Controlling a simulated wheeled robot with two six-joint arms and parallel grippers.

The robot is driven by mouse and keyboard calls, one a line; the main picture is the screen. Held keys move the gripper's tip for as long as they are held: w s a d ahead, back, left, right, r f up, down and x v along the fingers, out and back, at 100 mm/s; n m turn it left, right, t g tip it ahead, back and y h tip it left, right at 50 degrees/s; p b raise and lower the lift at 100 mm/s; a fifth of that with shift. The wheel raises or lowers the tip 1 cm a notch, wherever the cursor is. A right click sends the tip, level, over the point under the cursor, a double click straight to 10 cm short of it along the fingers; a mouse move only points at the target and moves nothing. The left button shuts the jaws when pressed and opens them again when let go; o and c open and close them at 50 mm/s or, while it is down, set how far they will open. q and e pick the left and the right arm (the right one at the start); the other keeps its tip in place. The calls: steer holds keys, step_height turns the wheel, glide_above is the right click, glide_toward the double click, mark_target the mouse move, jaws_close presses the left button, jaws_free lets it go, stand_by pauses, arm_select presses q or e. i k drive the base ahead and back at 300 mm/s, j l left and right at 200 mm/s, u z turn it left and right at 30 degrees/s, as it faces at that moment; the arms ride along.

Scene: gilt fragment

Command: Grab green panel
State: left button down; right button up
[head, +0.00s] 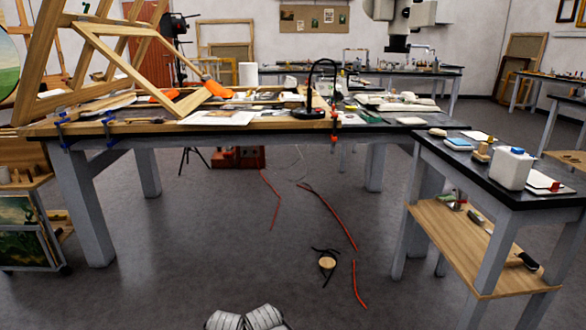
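No piece stands out clearly as a loose green panel. A round-edged picture with green and pale blue paint (8,65) shows at the far left edge, partly cut off by the frame. Below it, a dark green landscape picture (25,225) sits in a low rack. Small greenish items among the clutter on the large table are too small to tell. Neither of my grippers can be made out. Pale ribbed shapes at the bottom middle edge may be part of my own body.
A large workbench (100,130) carries wooden frames (120,65), papers, orange pieces and a black lamp (322,70). A smaller side table (480,172) at right holds a white canister (510,168).

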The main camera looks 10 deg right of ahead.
mark_target(444, 199)
steer(key=i+z, duration=0.35)
steer(key=i, duration=0.5)
steer(key=i+j+z, duration=0.15)
steer(key=i+z, duration=0.15)
steer(key=i, duration=0.55)
steer(key=i+l+z, duration=0.2)
steer(key=i+z, duration=0.25)
steer(key=i, duration=0.2)
steer(key=i+z, duration=0.45)
steer(key=i, duration=0.15)
